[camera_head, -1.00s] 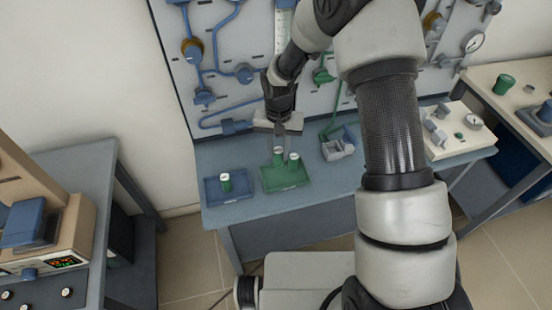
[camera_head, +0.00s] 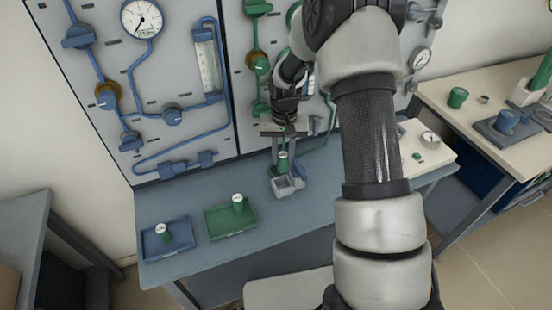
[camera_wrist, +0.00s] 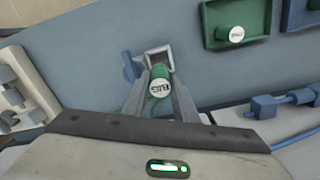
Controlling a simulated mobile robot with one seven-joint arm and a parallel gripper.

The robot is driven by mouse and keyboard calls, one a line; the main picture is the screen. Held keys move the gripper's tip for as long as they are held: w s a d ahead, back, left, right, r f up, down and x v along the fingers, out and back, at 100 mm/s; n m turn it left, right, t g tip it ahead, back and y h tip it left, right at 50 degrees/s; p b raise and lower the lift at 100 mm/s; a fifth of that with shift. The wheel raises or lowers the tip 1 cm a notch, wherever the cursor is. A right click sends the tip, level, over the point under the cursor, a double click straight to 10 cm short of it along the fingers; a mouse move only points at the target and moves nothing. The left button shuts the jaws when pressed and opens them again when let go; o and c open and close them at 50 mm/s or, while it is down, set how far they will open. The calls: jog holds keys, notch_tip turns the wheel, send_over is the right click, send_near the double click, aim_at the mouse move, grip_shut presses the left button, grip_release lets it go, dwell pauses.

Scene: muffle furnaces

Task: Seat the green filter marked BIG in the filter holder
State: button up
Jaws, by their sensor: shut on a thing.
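My gripper (camera_head: 284,150) is shut on a green filter (camera_head: 283,164) with a white top. In the wrist view my gripper (camera_wrist: 160,90) has the filter (camera_wrist: 160,84) between its fingers, and the top reads BIG. The small grey filter holder (camera_head: 289,187) stands on the bench, just below the held filter in the head view. In the wrist view the holder's square rim (camera_wrist: 158,50) shows just beyond the filter, partly covered by it. I cannot tell whether the filter touches the holder.
A green tray (camera_head: 222,233) with one green filter (camera_head: 240,204) and a blue tray (camera_head: 152,252) with another filter (camera_head: 163,235) stand to the left. The piped wall panel (camera_head: 190,60) rises behind. A cream instrument (camera_head: 425,150) stands to the right.

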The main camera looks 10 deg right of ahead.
jog(key=shift+f+b, duration=3.05)
jog(key=shift+f, duration=1.65)
